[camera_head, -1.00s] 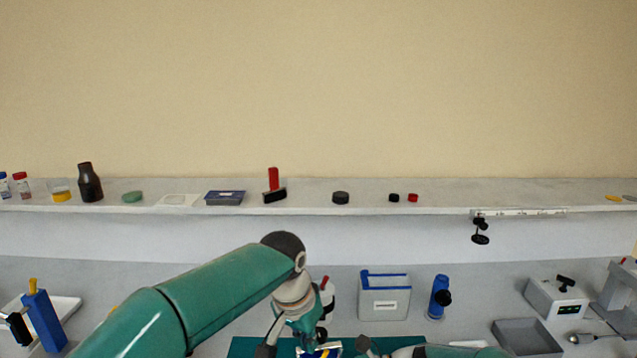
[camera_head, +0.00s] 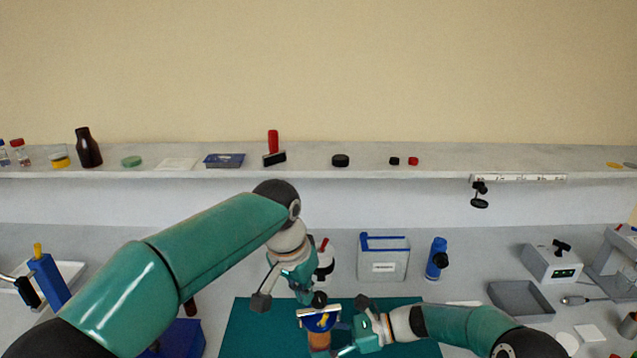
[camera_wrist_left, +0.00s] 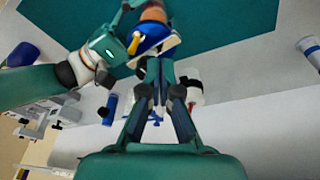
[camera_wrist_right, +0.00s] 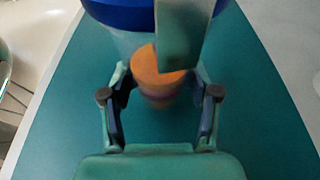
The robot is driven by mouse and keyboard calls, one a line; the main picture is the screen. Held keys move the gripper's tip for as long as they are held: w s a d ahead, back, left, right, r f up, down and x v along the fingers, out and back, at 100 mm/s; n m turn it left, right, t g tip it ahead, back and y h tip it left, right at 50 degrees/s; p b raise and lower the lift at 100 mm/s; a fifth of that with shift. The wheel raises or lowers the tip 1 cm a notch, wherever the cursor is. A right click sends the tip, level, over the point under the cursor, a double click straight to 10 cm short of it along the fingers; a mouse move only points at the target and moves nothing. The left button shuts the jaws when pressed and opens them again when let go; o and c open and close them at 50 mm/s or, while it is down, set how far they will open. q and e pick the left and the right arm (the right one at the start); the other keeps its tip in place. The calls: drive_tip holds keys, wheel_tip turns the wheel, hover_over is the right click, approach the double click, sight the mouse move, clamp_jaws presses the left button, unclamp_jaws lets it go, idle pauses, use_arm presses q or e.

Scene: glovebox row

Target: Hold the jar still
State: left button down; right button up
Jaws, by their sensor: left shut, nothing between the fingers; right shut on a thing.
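The jar (camera_head: 319,341) has an orange-brown body and a blue lid (camera_head: 318,322); a pale bar with a yellow part lies across its top. It stands over the teal mat (camera_head: 250,328). My right gripper (camera_wrist_right: 160,82) is shut around the jar's sides, coming from the right in the head view. My left gripper (camera_wrist_left: 160,75) is shut and empty, just behind the jar in the head view, its fingertips largely hidden there. In the left wrist view the jar (camera_wrist_left: 152,13) is beyond its fingers. In the right wrist view a teal block partly covers the jar (camera_wrist_right: 160,72).
A grey box with a blue rim (camera_head: 384,266) and a blue cylinder (camera_head: 437,258) stand behind my right arm. A blue holder (camera_head: 48,280) is at left and a grey tray (camera_head: 521,298) at right.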

use_arm(q)
drive_tip(key=shift+r, duration=1.95)
drive_tip(key=c, duration=1)
unclamp_jaws()
drive_tip(key=shift+o, duration=1.1)
drive_tip(key=shift+a+n, duration=0.1)
drive_tip(key=shift+n, duration=0.3)
drive_tip(key=s+d+n+g+h, duration=0.6)
drive_tip(key=s+d+n+g, duration=0.1)
drive_tip(key=n, duration=0.3)
drive_tip(key=w+a+n+g+h, duration=0.1)
drive_tip(key=w+a+n+h, duration=0.4)
drive_tip(key=n+h, duration=0.2)
drive_tip(key=n+t+h, duration=0.3)
drive_tip(key=n+t, duration=0.1)
drive_tip(key=n, duration=0.1)
approach(319, 301)
drive_tip(key=d, duration=0.8)
drive_tip(key=shift+w+d+f, duration=0.15)
drive_tip(key=shift+d+f, duration=0.15)
